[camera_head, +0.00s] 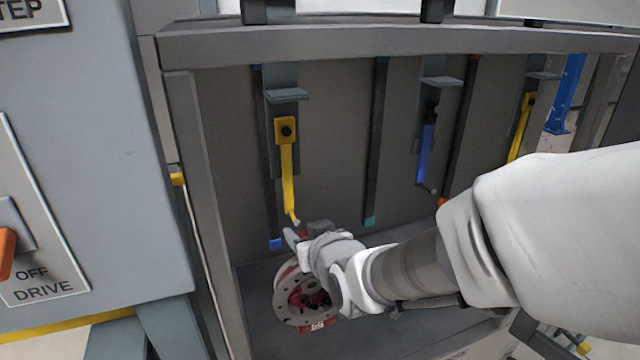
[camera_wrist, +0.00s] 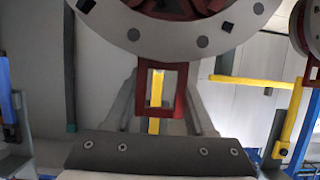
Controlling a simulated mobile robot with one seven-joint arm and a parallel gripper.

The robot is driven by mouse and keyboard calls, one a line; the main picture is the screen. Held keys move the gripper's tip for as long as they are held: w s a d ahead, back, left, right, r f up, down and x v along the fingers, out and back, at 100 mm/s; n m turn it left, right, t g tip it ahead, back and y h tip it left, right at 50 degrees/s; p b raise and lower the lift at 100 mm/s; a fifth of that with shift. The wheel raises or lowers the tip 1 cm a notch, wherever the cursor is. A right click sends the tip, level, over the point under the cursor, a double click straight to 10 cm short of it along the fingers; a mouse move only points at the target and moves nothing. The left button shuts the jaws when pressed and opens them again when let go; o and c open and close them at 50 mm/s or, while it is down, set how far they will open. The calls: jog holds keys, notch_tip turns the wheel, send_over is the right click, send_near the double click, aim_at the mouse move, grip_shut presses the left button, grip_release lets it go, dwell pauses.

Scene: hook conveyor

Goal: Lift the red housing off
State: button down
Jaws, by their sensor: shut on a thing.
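The red housing (camera_head: 318,326) has a round grey flange with bolt holes and hangs at the left end of the conveyor bay. In the wrist view its flange (camera_wrist: 190,40) fills the top, and a rectangular red loop (camera_wrist: 180,95) extends from it. My gripper (camera_head: 298,238) is shut on this loop, with one finger on each side (camera_wrist: 160,100). The left yellow hook (camera_head: 288,180) reaches down to the loop. Its yellow shows inside and beyond the loop opening in the wrist view (camera_wrist: 157,88). I cannot tell whether the hook still bears the housing.
A blue hook (camera_head: 426,155) and another yellow hook (camera_head: 521,128) hang empty to the right. A grey frame post (camera_head: 200,190) and a control cabinet (camera_head: 90,150) stand close on the left. Another flanged red part (camera_wrist: 308,35) shows at the wrist view's right edge.

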jog(key=shift+s+d+b, duration=0.45)
jog(key=shift+s+b, duration=0.45)
jog(key=shift+b, duration=0.1)
jog(key=shift+s+d+b, duration=0.45)
jog(key=shift+s+b, duration=0.4)
jog(key=shift+b, duration=0.15)
jog(key=s+b, duration=0.1)
jog(key=s+d+b, duration=0.1)
jog(key=b, duration=0.1)
jog(key=shift+s+r, duration=0.1)
jog(key=shift+s, duration=0.05)
jog(key=shift+b, duration=0.3)
jog(key=shift+f+b, duration=0.45)
jog(key=shift+f, duration=0.05)
jog(key=shift+f, duration=0.25)
jog(key=shift+s+d+b, duration=0.15)
jog(key=shift+s+b, duration=0.05)
jog(key=shift+b, duration=0.2)
jog(key=s+d+b, duration=0.2)
jog(key=s+b, duration=0.2)
jog(key=s, duration=0.1)
jog(key=shift+s+d, duration=0.25)
jog(key=shift+d, duration=0.05)
